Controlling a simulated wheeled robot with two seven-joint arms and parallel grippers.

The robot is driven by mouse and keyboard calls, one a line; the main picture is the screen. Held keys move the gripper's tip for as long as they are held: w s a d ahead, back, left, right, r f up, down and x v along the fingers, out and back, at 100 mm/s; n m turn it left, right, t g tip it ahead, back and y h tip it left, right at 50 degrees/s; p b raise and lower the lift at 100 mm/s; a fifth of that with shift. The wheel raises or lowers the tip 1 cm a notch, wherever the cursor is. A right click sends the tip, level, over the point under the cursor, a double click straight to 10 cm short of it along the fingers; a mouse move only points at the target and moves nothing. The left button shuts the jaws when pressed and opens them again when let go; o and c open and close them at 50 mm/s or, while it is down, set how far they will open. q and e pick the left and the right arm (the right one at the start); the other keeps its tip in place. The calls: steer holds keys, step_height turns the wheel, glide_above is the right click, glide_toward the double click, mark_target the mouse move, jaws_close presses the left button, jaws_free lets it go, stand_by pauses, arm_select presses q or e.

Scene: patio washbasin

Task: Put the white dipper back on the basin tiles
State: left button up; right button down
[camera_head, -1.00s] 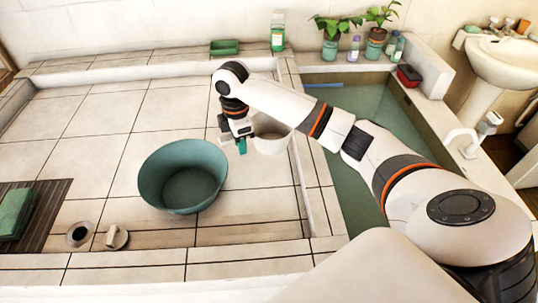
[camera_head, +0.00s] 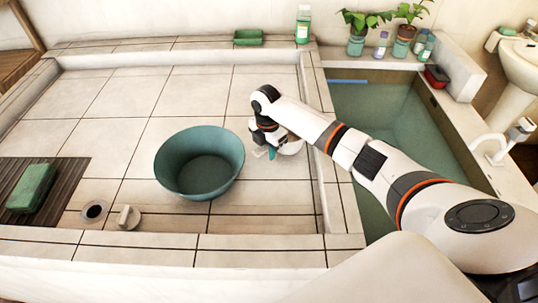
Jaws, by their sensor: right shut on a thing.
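The white dipper (camera_head: 291,147) is at the tiles (camera_head: 262,189) to the right of the green basin (camera_head: 199,165), mostly hidden behind my right gripper and wrist. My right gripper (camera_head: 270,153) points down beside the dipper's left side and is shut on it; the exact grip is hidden. The dipper looks close to the tiles, but I cannot tell whether it touches them. My left gripper is not in view.
A water-filled trough (camera_head: 400,130) lies to the right, behind a low tiled ledge (camera_head: 325,130).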

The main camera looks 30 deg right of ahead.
steer(key=shift+f, duration=1.4)
steer(key=shift+f, duration=0.1)
steer(key=c, duration=1.2)
jaws_free()
steer(key=shift+o, duration=0.2)
step_height(320, 180, up, 12)
steer(key=shift+a+r, duration=0.1)
steer(key=shift+r, duration=0.05)
